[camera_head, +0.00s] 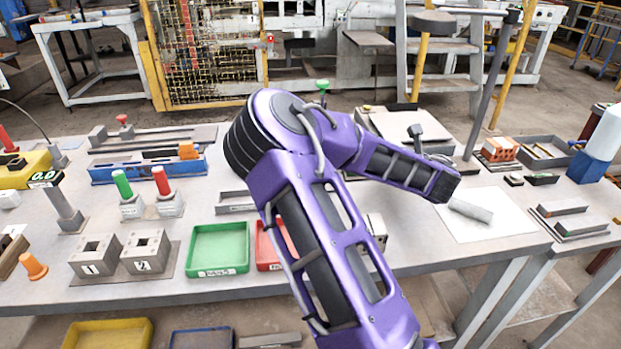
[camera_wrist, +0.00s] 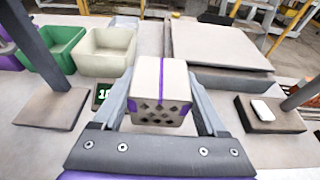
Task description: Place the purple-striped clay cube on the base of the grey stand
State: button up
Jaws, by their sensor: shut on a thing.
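The clay cube (camera_wrist: 161,92) is pale with a purple stripe and dark holes in its near face. My gripper (camera_wrist: 163,105) is shut on it, one finger at each side, in the wrist view. Two grey stands show there. The left stand (camera_wrist: 40,45) has a dark column on a flat, bare brownish-grey base (camera_wrist: 45,109). The right stand (camera_wrist: 302,95) has a similar base (camera_wrist: 275,122) with a small white block on it. The cube is between the two stands in the picture, over neither base. I cannot tell its height. In the head view my arm hides the cube.
A small green display (camera_wrist: 103,94) is just left of the cube. A green bin (camera_wrist: 55,48) and a cream bin (camera_wrist: 106,50) stand at the back left. A large grey plate (camera_wrist: 220,42) lies behind on the right. In the head view, a green tray (camera_head: 218,248) sits near the front edge.

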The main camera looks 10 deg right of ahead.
jog(key=shift+w+d+f, duration=0.1)
jog(key=shift+w, duration=0.2)
jog(key=shift+a, duration=0.2)
jog(key=a, duration=1.7)
jog(key=shift+a+f+b, duration=0.2)
jog(key=shift+f+b, duration=0.1)
jog(key=shift+f, duration=0.6)
jog(key=shift+a+f+b, duration=0.15)
jog(key=shift+f+b, duration=0.15)
jog(key=shift+f, duration=0.55)
jog(key=shift+f, duration=0.15)
jog(key=o, duration=1.6)
